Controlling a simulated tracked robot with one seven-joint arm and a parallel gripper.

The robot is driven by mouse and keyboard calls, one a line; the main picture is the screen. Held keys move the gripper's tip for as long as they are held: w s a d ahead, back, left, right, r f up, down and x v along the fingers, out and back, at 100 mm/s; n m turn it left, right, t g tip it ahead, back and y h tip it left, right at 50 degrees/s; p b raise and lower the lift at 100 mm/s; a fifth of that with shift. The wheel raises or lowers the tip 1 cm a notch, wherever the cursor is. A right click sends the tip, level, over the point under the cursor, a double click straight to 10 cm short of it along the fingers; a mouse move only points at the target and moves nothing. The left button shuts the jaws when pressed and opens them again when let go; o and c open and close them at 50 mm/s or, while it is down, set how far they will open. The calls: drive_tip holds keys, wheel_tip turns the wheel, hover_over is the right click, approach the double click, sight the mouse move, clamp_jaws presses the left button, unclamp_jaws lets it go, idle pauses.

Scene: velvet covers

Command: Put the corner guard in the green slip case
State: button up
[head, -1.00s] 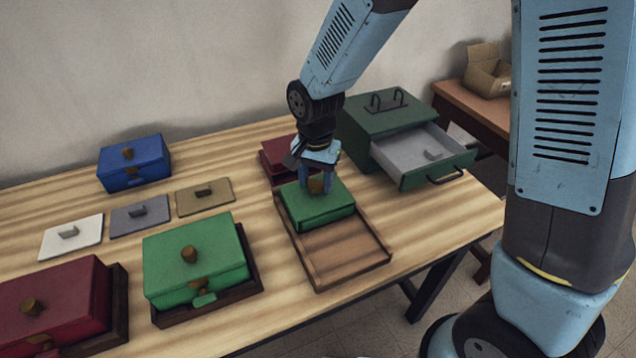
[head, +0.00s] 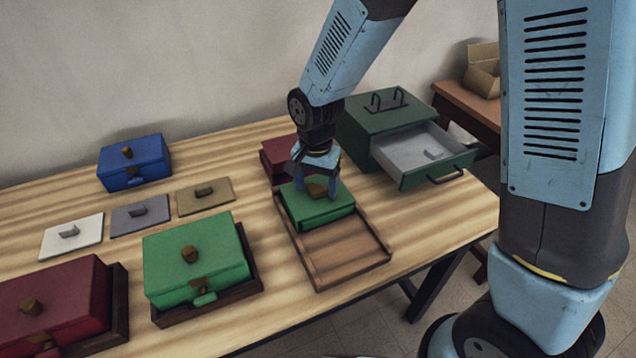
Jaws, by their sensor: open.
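My gripper (head: 318,191) is open, pointing down, its fingers either side of the brown knob (head: 317,189) on a green box-shaped cover (head: 318,213). This cover sits at the back end of a shallow wooden tray (head: 345,252), whose front part is bare. A second, brighter green case (head: 195,265) with a brown knob and a front clasp stands on a dark base at front left. I cannot tell which is the green slip case. No corner guard is clearly identifiable; a small grey piece (head: 432,154) lies in the open drawer (head: 410,160).
The drawer juts from a dark green cabinet (head: 385,120) at back right. A red box (head: 278,157) stands behind my gripper. A blue box (head: 135,162), several flat plates with grips (head: 140,214) and a red case (head: 55,300) are on the left.

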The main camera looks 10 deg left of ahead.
sight(317, 187)
wheel_tip(317, 187, up, 12)
drive_tip(key=shift+r, duration=0.15)
idle(0.4)
drive_tip(key=s+d+r+n+t, duration=0.1)
drive_tip(key=d+r, duration=0.4)
drive_tip(key=d, duration=0.3)
drive_tip(key=s+d+r+t, duration=0.2)
drive_tip(key=d+r, duration=0.2)
drive_tip(key=d, duration=0.4)
drive_tip(key=s+d+r+n+t, duration=0.1)
drive_tip(key=d+r, duration=0.4)
drive_tip(key=d, duration=0.2)
drive_tip(key=s+d+r+t, duration=0.1)
drive_tip(key=s+d, duration=0.5)
drive_tip(key=d, duration=0.2)
drive_tip(key=shift+s+r+n+t, duration=0.25)
drive_tip(key=shift+s+n+t, duration=0.05)
drive_tip(key=shift+s, duration=0.1)
drive_tip(key=shift+s, duration=0.1)
drive_tip(key=shift+c, duration=0.3)
